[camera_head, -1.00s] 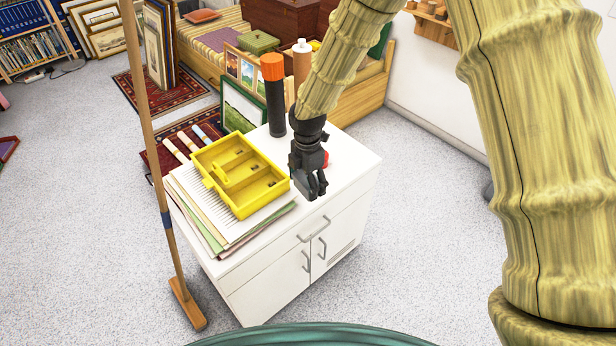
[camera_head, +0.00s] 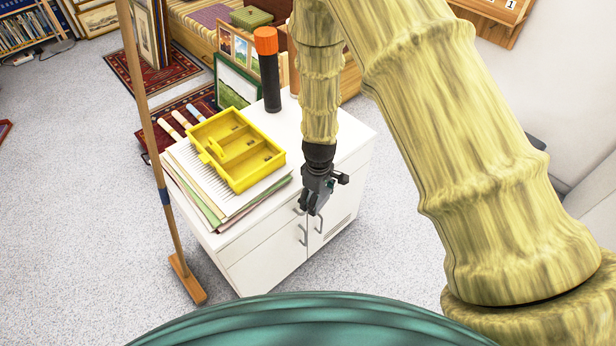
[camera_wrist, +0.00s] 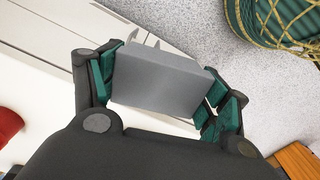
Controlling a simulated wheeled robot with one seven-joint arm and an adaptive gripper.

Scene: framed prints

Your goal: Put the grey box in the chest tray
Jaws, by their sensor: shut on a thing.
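The grey box (camera_wrist: 160,80) is a plain flat-sided block between the green-padded fingers of my gripper (camera_wrist: 163,92) in the wrist view. My gripper is shut on it. In the head view my gripper (camera_head: 312,208) hangs in front of the white cabinet's front edge, pointing down, and the box is hard to make out there. A rounded teal form (camera_head: 320,318) fills the bottom edge of the head view. A teal shape with yellow netting (camera_wrist: 270,22) shows at the wrist view's upper right. I cannot tell whether either is the chest tray.
A yellow compartmented tray (camera_head: 217,163) lies on papers (camera_head: 203,203) on the white cabinet (camera_head: 262,264). A black cylinder with an orange top (camera_head: 269,82) stands behind. A wooden pole (camera_head: 158,150) stands left. A red thing (camera_wrist: 8,125) shows in the wrist view.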

